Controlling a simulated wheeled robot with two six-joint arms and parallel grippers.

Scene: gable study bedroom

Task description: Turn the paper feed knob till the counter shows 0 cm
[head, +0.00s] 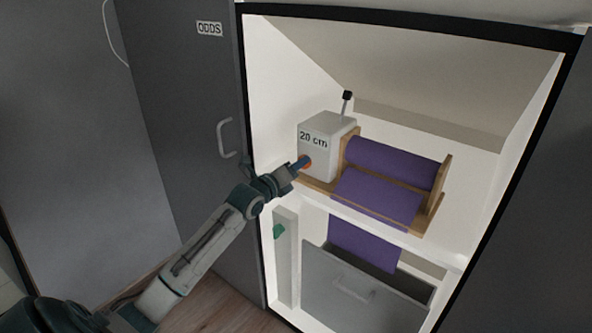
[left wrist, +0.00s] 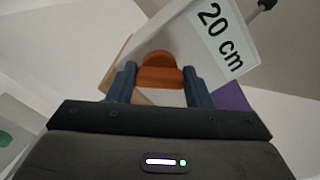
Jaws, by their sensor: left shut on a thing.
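The paper feeder is a white box (head: 326,160) with a counter label (head: 313,138) that reads 20 cm. The label also reads 20 cm in the left wrist view (left wrist: 221,37). The orange feed knob (head: 307,163) is on the box's front face, mostly hidden by my gripper in the head view. In the left wrist view the knob (left wrist: 160,72) sits between my two blue fingers. My left gripper (head: 301,163) is shut on the knob. Purple paper (head: 376,197) runs from the roll (head: 392,162) over the wooden stand's front edge and hangs down. My right gripper is not in view.
The feeder stands on a white shelf (head: 432,250) inside an open cupboard. Below is a grey drawer or bin (head: 345,288), with a green piece (head: 280,231) on a white post to its left. A dark door marked ODDS (head: 209,28) has a handle (head: 222,139). A black-knobbed lever (head: 347,97) rises from the box.

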